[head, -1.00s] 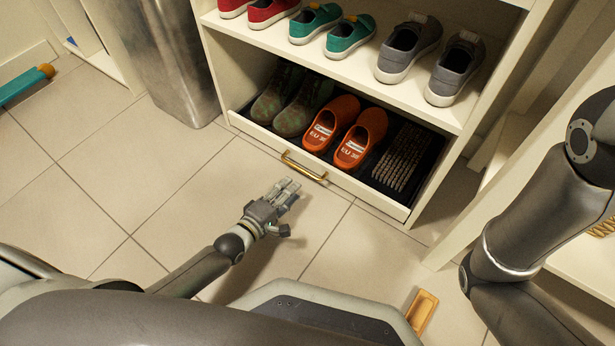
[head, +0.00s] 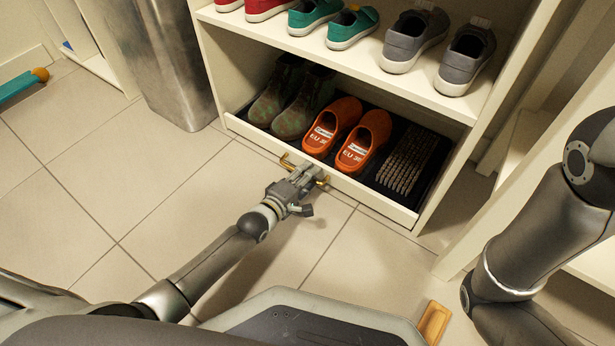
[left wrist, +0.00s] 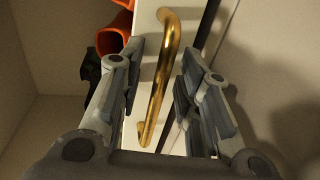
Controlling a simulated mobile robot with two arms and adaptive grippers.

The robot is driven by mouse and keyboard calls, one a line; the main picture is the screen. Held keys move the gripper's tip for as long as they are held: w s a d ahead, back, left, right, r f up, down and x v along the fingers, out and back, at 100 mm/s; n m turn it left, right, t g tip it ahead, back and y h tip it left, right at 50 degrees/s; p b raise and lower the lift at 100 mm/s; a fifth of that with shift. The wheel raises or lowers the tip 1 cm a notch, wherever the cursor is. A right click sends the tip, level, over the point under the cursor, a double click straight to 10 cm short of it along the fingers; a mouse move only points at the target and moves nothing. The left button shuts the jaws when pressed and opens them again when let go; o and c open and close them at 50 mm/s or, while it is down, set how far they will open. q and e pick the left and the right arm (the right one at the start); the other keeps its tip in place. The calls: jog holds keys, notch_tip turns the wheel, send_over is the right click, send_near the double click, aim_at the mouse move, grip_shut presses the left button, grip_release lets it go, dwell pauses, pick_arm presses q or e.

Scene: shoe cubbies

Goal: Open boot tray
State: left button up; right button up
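The boot tray (head: 345,184) is the low pull-out at the bottom of the cream shoe cubby. It has a cream front and a brass bar handle (head: 287,161). Boots, orange clogs and a dark ridged mat sit in it. My left gripper (head: 308,178) is at the handle and hides its middle. In the left wrist view the handle (left wrist: 165,75) runs between the two open fingers (left wrist: 158,88), and gaps show between it and the fingers. My right arm (head: 530,230) shows at the right; its gripper is out of the picture.
Grey shoes (head: 465,60) and teal shoes (head: 352,25) stand on the shelf above. A metal bin (head: 165,60) stands left of the cubby. Open tiled floor (head: 130,190) lies in front and to the left. A cream panel (head: 520,190) stands at the right.

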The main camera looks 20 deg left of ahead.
pick_arm(q)
grip_shut()
jog(key=shift+s, duration=0.15)
jog(key=p+v, duration=0.2)
jog(key=v, duration=0.1)
jog(key=f+p+v, duration=0.1)
jog(key=p+v, duration=0.1)
jog(key=v, duration=0.1)
jog(key=p+v, duration=0.2)
jog(key=v, duration=0.1)
jog(key=shift+s+f, duration=0.1)
jog(key=shift+f, duration=0.15)
jog(key=f+p+v, duration=0.1)
jog(key=v, duration=0.4)
jog(key=f+p+v, duration=0.1)
jog(key=p+v, duration=0.1)
jog(key=v, duration=0.2)
jog(key=f+p+v, duration=0.1)
jog(key=v, duration=0.4)
jog(key=shift+s+a+f, duration=0.15)
jog(key=shift+s+a, duration=0.1)
jog(key=shift+s, duration=0.35)
grip_release()
